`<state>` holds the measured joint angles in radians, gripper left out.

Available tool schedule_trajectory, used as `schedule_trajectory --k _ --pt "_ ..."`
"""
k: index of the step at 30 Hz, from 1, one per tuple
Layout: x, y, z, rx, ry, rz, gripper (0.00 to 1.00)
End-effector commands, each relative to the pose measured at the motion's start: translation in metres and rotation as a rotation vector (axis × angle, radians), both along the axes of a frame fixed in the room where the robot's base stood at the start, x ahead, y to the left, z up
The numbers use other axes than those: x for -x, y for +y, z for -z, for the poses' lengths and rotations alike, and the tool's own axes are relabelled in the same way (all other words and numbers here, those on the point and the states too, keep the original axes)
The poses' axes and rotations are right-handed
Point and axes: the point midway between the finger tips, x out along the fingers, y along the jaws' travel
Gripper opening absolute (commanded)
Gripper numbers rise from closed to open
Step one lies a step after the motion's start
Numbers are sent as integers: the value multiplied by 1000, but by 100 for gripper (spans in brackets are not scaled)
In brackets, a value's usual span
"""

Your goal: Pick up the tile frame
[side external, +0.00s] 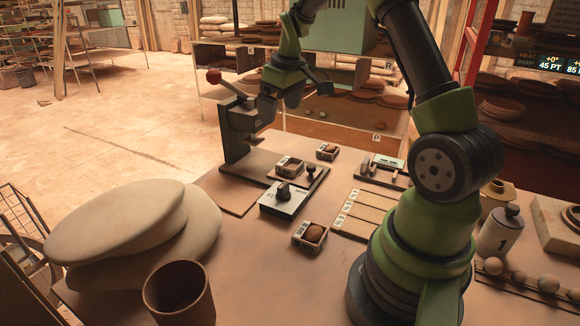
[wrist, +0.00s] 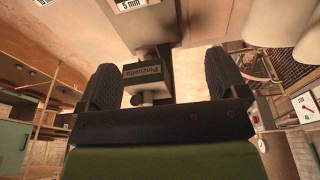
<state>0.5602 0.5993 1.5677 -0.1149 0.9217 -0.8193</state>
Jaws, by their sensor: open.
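I cannot tell for certain which piece is the tile frame. Small square frames or trays holding brown clay lie on the table in the side view: one near the front (side external: 299,241), one in the middle (side external: 278,168) and one farther back (side external: 320,155). My gripper (side external: 266,102) is raised beside the dark upright press (side external: 237,135), well above the table. In the wrist view my gripper (wrist: 162,85) has its two dark fingers wide apart. A grey labelled block (wrist: 148,71) shows between them; no grip on it is visible.
The press has a red-balled lever (side external: 214,76). Stacked sacks (side external: 130,225), a brown pot (side external: 180,295) and a weight marked 1 (side external: 499,235) stand near the edges.

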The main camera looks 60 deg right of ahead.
Motion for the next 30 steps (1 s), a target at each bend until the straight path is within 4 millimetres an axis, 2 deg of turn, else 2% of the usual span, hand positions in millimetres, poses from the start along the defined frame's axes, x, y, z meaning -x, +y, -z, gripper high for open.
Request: schedule_trajectory --k 1,3,6,9,18,23,30 --pt "0 -16 20 -4 27 -7 92" --pt "1 -31 40 -5 52 -30 92" --pt "4 -46 60 -9 75 -52 92" --pt "6 -53 72 -12 86 -64 92" --pt "2 -54 113 -12 90 -68 92" --pt "1 -53 125 -12 89 -67 92" --pt "-2 -52 162 -13 90 -67 92"
